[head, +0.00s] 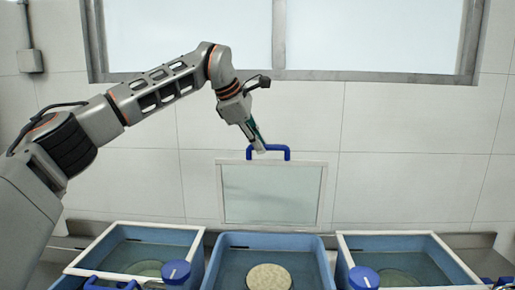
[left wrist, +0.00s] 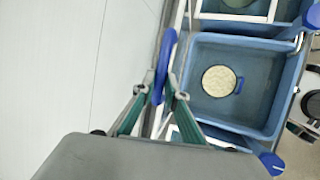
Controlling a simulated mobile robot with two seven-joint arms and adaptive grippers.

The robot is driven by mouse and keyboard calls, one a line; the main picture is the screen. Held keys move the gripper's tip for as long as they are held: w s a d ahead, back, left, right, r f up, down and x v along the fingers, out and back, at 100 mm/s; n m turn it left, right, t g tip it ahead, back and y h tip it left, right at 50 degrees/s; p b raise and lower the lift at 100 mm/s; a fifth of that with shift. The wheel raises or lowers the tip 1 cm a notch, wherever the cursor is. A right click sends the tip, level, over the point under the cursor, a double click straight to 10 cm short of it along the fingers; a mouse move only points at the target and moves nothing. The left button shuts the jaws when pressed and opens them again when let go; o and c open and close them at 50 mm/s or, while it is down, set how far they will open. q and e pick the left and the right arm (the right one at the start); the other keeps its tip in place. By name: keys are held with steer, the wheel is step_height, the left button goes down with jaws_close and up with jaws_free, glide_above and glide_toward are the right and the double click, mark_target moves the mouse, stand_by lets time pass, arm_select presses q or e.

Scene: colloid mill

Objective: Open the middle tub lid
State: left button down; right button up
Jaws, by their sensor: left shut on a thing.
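The middle tub (head: 222,262) is blue and stands open, with a round beige disc (head: 269,277) inside it. Its lid (head: 272,192), a clear panel in a pale frame, stands raised upright behind the tub. A blue handle (head: 281,148) is on the lid's top edge. My left gripper (head: 260,147) is shut on this handle at its left part. In the left wrist view the green-sided fingers (left wrist: 160,98) close around the blue handle (left wrist: 166,60), and the open tub (left wrist: 262,118) lies to the right. My right gripper is not in view.
A left tub (head: 190,262) and a right tub (head: 350,247) flank the middle one, both with clear lids down. Blue round knobs (head: 176,271) (head: 363,278) stand at the front between tubs. A tiled wall and window (head: 370,35) are behind.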

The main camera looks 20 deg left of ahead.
arm_select(q)
steer(key=shift+w+a+f, duration=0.15)
steer(key=shift+w, duration=0.3)
steer(key=shift+w+a+f, duration=0.1)
steer(key=shift+w+a, duration=0.05)
steer(key=shift+w, duration=0.25)
steer(key=c, duration=2)
jaws_free()
steer(key=shift+c, duration=0.2)
steer(key=shift+w+r, duration=0.1)
steer(key=shift+w, duration=0.05)
steer(key=v, duration=1.2)
